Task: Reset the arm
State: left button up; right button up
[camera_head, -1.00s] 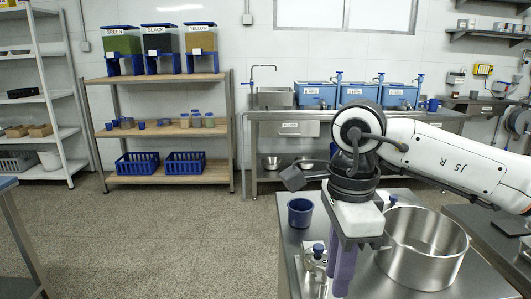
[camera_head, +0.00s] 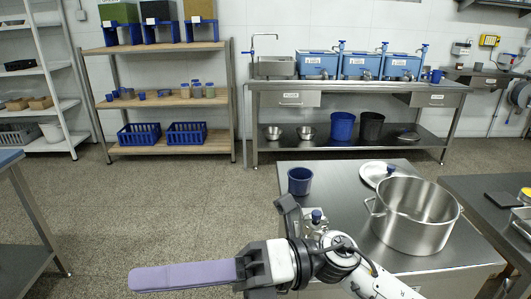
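My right gripper (camera_head: 140,279) reaches in from the lower right, and its purple fingers point left over the open floor. The fingers overlap in this view, so I cannot tell whether they are apart; nothing shows held at their visible part. The gripper is left of the steel table (camera_head: 345,190) and clear of the things on it. My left gripper is not in view.
On the steel table stand a blue cup (camera_head: 300,181), a large steel pot (camera_head: 415,214), a round lid (camera_head: 376,173) and a small metal fitting with a blue knob (camera_head: 316,217), partly behind my arm. Open floor (camera_head: 180,215) lies left.

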jog(key=w+d+f+m+t+y, duration=0.1)
jog(key=w+d+m+t, duration=0.3)
jog(key=m+t, duration=0.5)
jog(key=w+d+f+m+t+y, duration=0.1)
jog(key=w+d+m+t, duration=0.1)
jog(key=w+m+t, duration=0.7)
jog(key=d+f+m+t+h+p, duration=0.1)
jog(key=d+f+m+t+h, duration=0.1)
jog(key=d+f+m+h, duration=0.5)
jog(key=d+f+m+t+h+p, duration=0.1)
jog(key=d+f+m+t+h, duration=0.15)
jog(key=f+m+h, duration=0.45)
jog(key=s+d+f+m+g+h, duration=0.2)
jog(key=s+d+f+m+g, duration=0.2)
jog(key=s+f, duration=0.5)
jog(key=s+d+f+m+g+h, duration=0.2)
jog(key=s+d+f+m+g, duration=0.2)
jog(key=f, duration=1.1)
jog(key=s+d+m, duration=0.3)
jog(key=s+d, duration=0.1)
jog(key=s, duration=0.1)
jog(key=shift+s+d+f+m, duration=0.25)
jog(key=shift+d+m, duration=0.05)
jog(key=shift+m, duration=0.1)
